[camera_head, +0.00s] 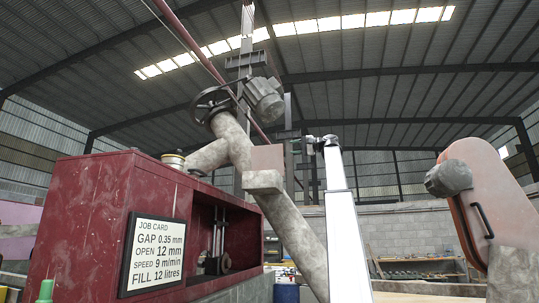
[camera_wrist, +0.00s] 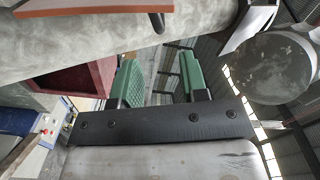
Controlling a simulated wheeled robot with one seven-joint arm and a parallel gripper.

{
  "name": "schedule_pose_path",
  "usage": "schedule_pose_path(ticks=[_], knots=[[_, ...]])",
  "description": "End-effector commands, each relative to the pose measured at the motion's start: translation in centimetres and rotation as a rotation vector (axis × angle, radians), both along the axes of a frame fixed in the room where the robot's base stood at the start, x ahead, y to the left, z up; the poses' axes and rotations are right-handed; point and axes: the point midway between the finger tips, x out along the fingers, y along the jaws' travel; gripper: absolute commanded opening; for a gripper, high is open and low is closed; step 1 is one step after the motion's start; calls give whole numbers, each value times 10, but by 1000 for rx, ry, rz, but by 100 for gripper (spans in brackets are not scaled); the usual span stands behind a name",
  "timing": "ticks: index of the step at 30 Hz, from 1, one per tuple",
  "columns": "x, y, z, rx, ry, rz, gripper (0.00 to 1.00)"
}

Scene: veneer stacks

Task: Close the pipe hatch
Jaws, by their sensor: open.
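In the head view the pipe hatch (camera_head: 490,168) is a faded pink plate at the right, with a darker orange edge and a black bar handle (camera_head: 482,220). It stands by a grey pipe (camera_head: 515,278); how far it stands from the opening cannot be told. In the wrist view, an orange-brown edge (camera_wrist: 85,8) and a short bar end (camera_wrist: 157,22) show at the top, in front of a mottled grey pipe (camera_wrist: 130,52). My gripper (camera_wrist: 158,72) has two green-padded fingers, spread apart with nothing between them. In the head view its fingers cannot be made out.
A red machine housing (camera_head: 90,215) with a job card (camera_head: 155,255) stands at the left. A grey branched pipe (camera_head: 300,235) with a handwheel (camera_head: 213,102) slants across the middle. In the wrist view a round grey pipe end (camera_wrist: 270,68) is close at the right.

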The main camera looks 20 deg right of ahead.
Motion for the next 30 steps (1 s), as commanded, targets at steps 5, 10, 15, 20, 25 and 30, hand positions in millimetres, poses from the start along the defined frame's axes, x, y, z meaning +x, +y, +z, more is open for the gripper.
schedule_pose_path(ticks=[5,10,15,20,25,30], knots=[[10,15,0,-1,0,2,40],[26,39,0,0,0,3,40],[43,63,0,0,0,2,40],[54,79,0,0,0,1,40],[60,87,0,0,0,0,40],[60,89,0,0,0,-1,40]])
